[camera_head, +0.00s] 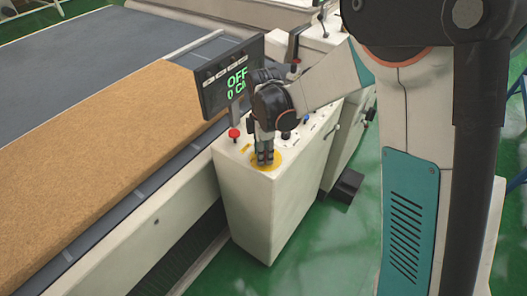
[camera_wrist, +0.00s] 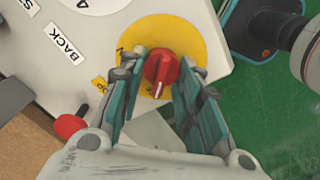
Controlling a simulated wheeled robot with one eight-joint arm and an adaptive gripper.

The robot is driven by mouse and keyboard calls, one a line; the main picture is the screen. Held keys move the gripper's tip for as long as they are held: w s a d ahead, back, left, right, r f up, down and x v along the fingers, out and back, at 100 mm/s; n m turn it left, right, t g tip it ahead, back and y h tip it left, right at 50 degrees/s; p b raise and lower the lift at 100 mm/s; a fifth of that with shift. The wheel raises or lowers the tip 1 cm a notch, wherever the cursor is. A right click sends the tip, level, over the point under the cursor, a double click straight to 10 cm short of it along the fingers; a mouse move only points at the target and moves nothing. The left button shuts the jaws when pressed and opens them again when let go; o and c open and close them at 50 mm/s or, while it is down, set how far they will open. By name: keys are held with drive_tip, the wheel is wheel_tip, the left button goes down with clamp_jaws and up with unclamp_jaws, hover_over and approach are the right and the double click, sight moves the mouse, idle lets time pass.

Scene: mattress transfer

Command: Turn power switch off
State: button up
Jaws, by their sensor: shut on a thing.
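The power switch (camera_wrist: 161,68) is a red rotary knob with a white pointer mark, on a round yellow plate (camera_wrist: 185,32) in the wrist view. My gripper (camera_wrist: 160,72) has its teal fingertips on both sides of the knob and is shut on it. In the head view my gripper (camera_head: 264,160) points down onto the yellow plate (camera_head: 268,167) at the near end of the white console (camera_head: 262,207), and it hides the knob.
A red mushroom button (camera_head: 234,134) stands left of the plate; a red-tipped part (camera_wrist: 70,125) shows at the wrist view's left. A conveyor with a brown mattress-like slab (camera_head: 90,140) runs along the left. A black pedal box (camera_head: 347,185) sits on the green floor (camera_head: 335,235).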

drive_tip(key=o, duration=1)
wheel_tip(320, 180, up, 12)
drive_tip(key=shift+r, duration=0.1)
